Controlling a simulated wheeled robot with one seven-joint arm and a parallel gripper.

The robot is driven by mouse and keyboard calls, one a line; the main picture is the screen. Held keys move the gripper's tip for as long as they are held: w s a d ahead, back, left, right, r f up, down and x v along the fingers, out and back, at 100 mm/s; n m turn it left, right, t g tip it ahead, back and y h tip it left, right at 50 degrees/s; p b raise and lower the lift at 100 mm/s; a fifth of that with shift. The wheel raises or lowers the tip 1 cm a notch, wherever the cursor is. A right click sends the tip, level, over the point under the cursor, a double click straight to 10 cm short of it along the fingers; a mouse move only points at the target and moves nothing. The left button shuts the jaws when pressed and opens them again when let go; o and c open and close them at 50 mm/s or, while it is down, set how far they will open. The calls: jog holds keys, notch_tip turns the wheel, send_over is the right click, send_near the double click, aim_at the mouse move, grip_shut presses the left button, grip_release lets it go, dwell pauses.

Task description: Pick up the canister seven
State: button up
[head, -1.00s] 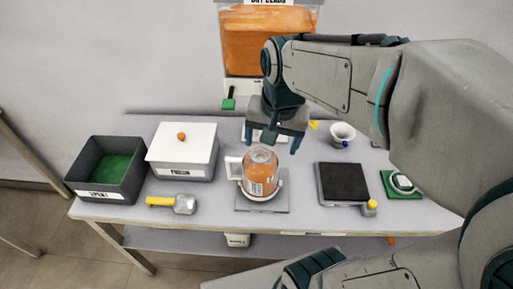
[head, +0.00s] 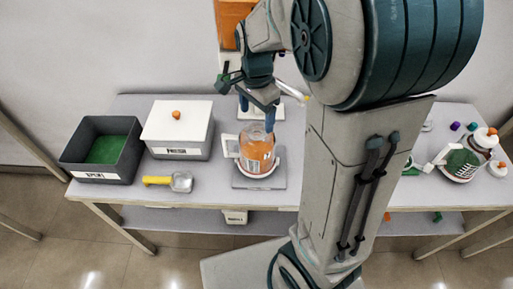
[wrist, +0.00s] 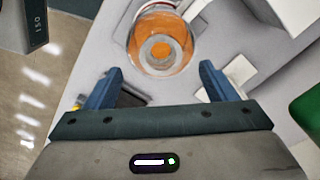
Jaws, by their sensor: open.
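A clear canister (head: 257,152) with orange contents and a pale label stands upright in a white holder on a grey plate (head: 243,183). I cannot read a seven on it. It also shows in the wrist view (wrist: 163,42), seen from above with its round top towards me. My gripper (head: 257,115) is open and empty, just behind and above the canister in the head view. In the wrist view both blue fingers of my gripper (wrist: 160,70) are spread, with the canister ahead between and beyond their tips. Fingers and canister look apart.
A grey open bin (head: 128,158) with a green floor and a white-lidded box (head: 180,145) stand left. A yellow-handled scoop (head: 170,181) lies in front of them. My arm hides the table's middle right. A green-filled canister (head: 461,164) lies or leans at the far right.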

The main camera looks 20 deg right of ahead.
aim_at(257, 135)
jog(key=shift+f, duration=2.95)
jog(key=shift+w+p, duration=0.1)
jog(key=shift+p, duration=0.2)
grip_shut()
jog(key=shift+r, duration=0.2)
